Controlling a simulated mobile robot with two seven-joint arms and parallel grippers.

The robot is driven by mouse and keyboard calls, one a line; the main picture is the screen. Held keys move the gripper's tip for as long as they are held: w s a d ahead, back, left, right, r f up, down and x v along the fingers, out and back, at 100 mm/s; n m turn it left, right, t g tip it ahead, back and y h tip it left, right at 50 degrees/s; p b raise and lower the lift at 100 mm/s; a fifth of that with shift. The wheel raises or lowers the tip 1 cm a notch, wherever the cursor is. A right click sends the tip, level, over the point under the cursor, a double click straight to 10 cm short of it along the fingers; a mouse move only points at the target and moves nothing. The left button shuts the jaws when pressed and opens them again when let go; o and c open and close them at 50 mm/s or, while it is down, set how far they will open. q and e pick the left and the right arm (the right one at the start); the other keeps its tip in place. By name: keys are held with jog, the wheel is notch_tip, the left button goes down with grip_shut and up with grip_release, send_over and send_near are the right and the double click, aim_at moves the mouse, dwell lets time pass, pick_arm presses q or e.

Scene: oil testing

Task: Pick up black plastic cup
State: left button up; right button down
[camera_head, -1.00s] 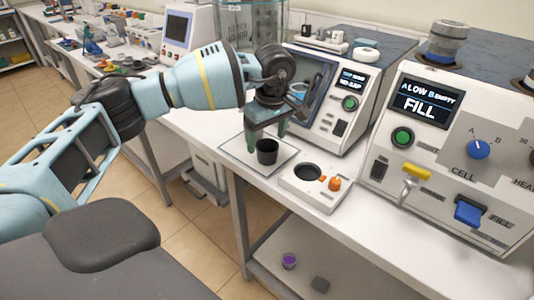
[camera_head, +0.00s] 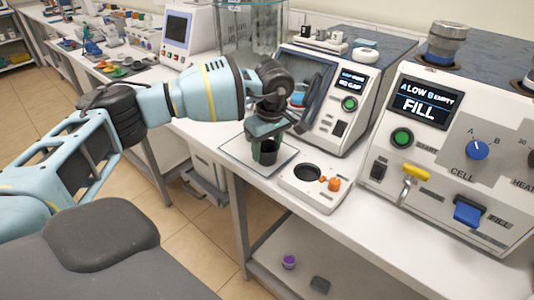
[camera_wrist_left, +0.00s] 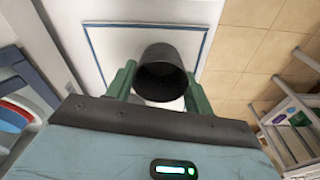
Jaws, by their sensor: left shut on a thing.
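The black plastic cup (camera_head: 268,155) stands upright on a pale square mat (camera_head: 234,152) on the white bench. It also shows in the left wrist view (camera_wrist_left: 161,72), with its open mouth toward the camera. My left gripper (camera_head: 264,150) points down over the cup, with its green fingers on both sides of it. The left gripper also shows in the left wrist view (camera_wrist_left: 160,85), shut on the cup. The cup appears to be still on the mat. My right gripper is not in view.
A white device with a round hole (camera_head: 307,173) and an orange knob stands right of the mat. A tester with an open door (camera_head: 338,100) is behind. A larger machine with a FILL screen (camera_head: 425,105) is at right. A purple cup (camera_head: 289,261) sits on the lower shelf.

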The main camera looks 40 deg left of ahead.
pick_arm(q)
jog(key=shift+r, duration=0.1)
jog(key=shift+r, duration=0.4)
jog(key=r, duration=0.2)
jog(key=shift+s+d+r, duration=0.1)
jog(key=shift+s+r, duration=0.2)
jog(key=shift+s, duration=0.05)
jog(key=s+d+r, duration=0.1)
jog(key=s+d, duration=0.2)
jog(key=s, duration=1.1)
jog(key=shift+s+d+r+b, duration=0.2)
jog(key=shift+s+d+b, duration=0.2)
jog(key=shift+b, duration=0.05)
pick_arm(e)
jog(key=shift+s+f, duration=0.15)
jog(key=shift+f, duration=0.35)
pick_arm(q)
jog(key=shift+d, duration=0.1)
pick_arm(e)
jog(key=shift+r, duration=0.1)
